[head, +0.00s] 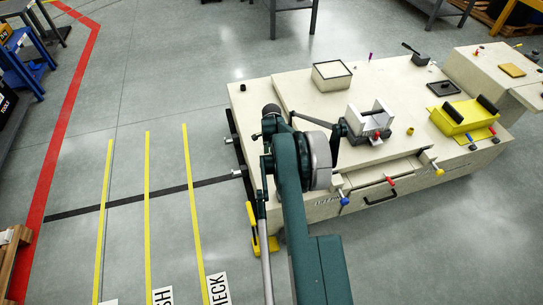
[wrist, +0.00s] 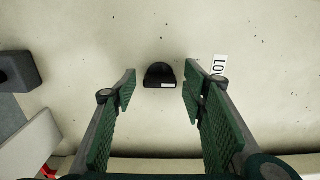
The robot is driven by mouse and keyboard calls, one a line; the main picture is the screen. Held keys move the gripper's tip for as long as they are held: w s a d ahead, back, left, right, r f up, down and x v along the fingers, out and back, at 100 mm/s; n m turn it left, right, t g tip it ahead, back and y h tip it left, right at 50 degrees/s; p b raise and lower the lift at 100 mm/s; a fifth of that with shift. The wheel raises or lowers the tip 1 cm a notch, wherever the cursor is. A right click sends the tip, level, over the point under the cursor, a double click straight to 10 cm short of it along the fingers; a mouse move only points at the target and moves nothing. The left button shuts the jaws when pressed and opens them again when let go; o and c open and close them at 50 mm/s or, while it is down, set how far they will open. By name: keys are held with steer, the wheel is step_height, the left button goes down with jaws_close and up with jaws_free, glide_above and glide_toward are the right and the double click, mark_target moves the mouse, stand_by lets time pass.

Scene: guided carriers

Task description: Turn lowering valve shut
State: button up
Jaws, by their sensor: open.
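A black knob (wrist: 159,75) with a rounded top edge and a small white tag stands on a cream surface in the wrist view. A white label starting with "LO" (wrist: 219,65) lies just right of it, so it appears to be the lowering valve. My gripper (wrist: 158,90) is open, with one green padded finger on each side of the knob. There is a gap on both sides and nothing is held. I cannot tell the height of the fingers over the surface. In the head view I cannot make out the knob or the fingertips clearly.
In the head view a cream carrier (head: 300,92) bears an open-topped box (head: 332,75), a grey clamp-like block (head: 370,122) and a yellow cradle (head: 463,116). Coloured handles line its front edge. A dark block (wrist: 17,71) shows left in the wrist view.

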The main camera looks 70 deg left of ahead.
steer(key=c, duration=0.9)
steer(key=shift+n, duration=0.3)
steer(key=n, duration=0.6)
steer(key=shift+n, duration=0.3)
steer(key=n, duration=1)
steer(key=shift+n, duration=0.4)
steer(key=o, duration=0.9)
